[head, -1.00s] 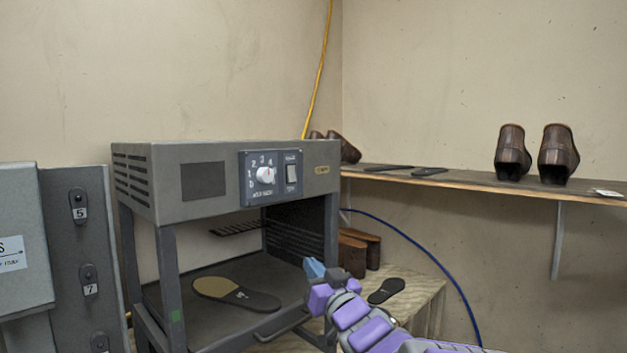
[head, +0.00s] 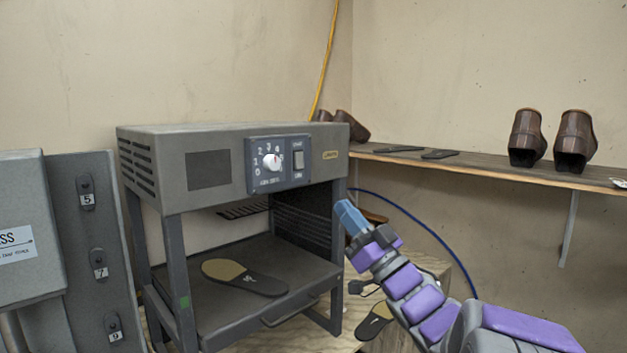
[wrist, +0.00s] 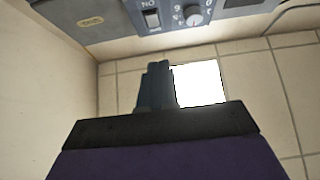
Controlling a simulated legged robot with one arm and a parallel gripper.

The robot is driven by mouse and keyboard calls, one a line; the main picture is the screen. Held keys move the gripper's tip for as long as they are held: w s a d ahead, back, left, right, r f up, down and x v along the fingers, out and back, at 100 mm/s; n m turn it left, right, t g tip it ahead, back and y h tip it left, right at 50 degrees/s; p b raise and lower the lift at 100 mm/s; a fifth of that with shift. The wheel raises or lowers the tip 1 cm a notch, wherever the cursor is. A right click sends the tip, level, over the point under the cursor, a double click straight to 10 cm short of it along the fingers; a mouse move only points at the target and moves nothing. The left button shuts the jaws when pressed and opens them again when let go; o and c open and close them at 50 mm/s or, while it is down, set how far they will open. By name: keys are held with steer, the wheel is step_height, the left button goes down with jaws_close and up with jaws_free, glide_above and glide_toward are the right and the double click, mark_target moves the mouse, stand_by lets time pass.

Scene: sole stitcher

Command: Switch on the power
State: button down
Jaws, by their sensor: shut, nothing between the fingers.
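The power switch (head: 298,160) is a grey rocker on the dark control panel (head: 257,182) of a grey machine (head: 222,198). It sits just right of a white numbered dial (head: 272,162). In the wrist view the switch (wrist: 152,18) shows near the top edge, with the dial (wrist: 194,15) beside it. My gripper (head: 348,216) has blue fingertips, shut and empty. It is to the right of the machine's front and lower than the switch, apart from it. In the wrist view the shut fingers (wrist: 156,86) point towards the panel side. I cannot tell the switch's position.
A sole (head: 245,277) lies on the machine's lower tray. Another sole (head: 374,322) lies on the wooden bench beside my arm. A shelf (head: 490,168) with brown shoes (head: 527,137) is at right. A cabinet with numbered hooks (head: 98,262) stands at left.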

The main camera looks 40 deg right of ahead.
mark_target(300, 166)
steer(key=p+x, duration=0.1)
steer(key=x, duration=0.3)
steer(key=w+f+x, duration=0.1)
steer(key=x, duration=0.3)
steer(key=f+p+x, duration=0.1)
steer(key=x, duration=0.3)
steer(key=shift+w+r+p, duration=0.15)
steer(key=shift+w+p, duration=0.15)
steer(key=shift+w, duration=0.5)
steer(key=shift+d+f, duration=0.2)
steer(key=shift+d, duration=0.5)
steer(key=shift+w+a+f+t+b, duration=0.25)
steer(key=shift+w+t+b, duration=0.05)
steer(key=shift+b, duration=0.45)
steer(key=shift+a+r, duration=0.25)
